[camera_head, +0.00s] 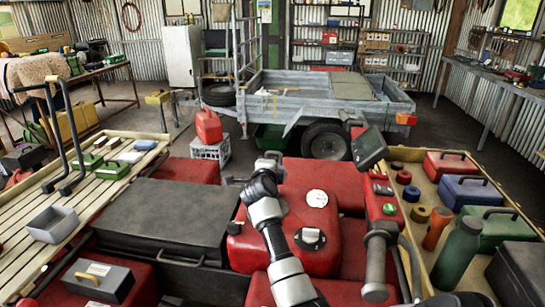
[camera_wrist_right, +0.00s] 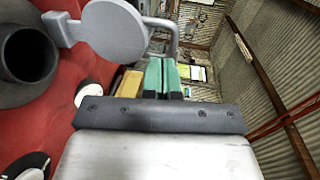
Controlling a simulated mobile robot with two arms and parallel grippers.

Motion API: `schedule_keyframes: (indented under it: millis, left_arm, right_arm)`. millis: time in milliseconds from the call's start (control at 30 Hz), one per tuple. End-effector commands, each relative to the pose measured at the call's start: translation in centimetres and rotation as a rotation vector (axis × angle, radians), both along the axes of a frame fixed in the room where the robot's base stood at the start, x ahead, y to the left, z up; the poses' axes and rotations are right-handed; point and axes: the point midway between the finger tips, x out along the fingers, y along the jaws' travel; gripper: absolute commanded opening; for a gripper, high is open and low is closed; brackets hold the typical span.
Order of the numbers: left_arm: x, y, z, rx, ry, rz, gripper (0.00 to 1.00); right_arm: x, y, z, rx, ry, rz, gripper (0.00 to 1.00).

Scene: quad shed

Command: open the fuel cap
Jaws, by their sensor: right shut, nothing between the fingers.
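The fuel cap (camera_wrist_right: 112,32) is a round grey lid on an arm, seen at the upper left of the right wrist view. It stands raised, beside a dark round filler neck (camera_wrist_right: 25,55) whose hole is uncovered. The neck rises from a red surface. My right gripper (camera_wrist_right: 162,75) is shut and empty, its teal fingers side by side, to the right of the neck and below the lid in that view. No contact with the lid is visible. In the head view my right arm reaches up over the red bodywork; its fingers are hard to make out there. My left gripper is not in view.
The quad's handlebar grip (camera_head: 376,270) and display (camera_head: 369,147) stand right of my arm. A black case (camera_head: 165,220) lies to the left. A grey trailer (camera_head: 320,105) stands behind.

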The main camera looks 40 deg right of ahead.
Motion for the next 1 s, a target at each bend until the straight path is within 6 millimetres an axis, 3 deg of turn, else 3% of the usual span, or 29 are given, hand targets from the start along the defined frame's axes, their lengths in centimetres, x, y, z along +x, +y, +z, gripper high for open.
schedule_keyframes:
  millis: [300,767,1000]
  left_arm:
    - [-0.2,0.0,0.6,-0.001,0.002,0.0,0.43]
    - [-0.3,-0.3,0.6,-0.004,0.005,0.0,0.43]
    - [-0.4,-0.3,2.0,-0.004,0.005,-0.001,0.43]
  right_arm:
    - [2.3,-2.9,0.7,-0.001,-0.001,0.0,0.0]
    - [2.6,-3.2,0.7,-0.001,-0.001,0.001,0.0]
    - [3.8,-4.8,1.2,-0.001,0.002,-0.001,0.0]
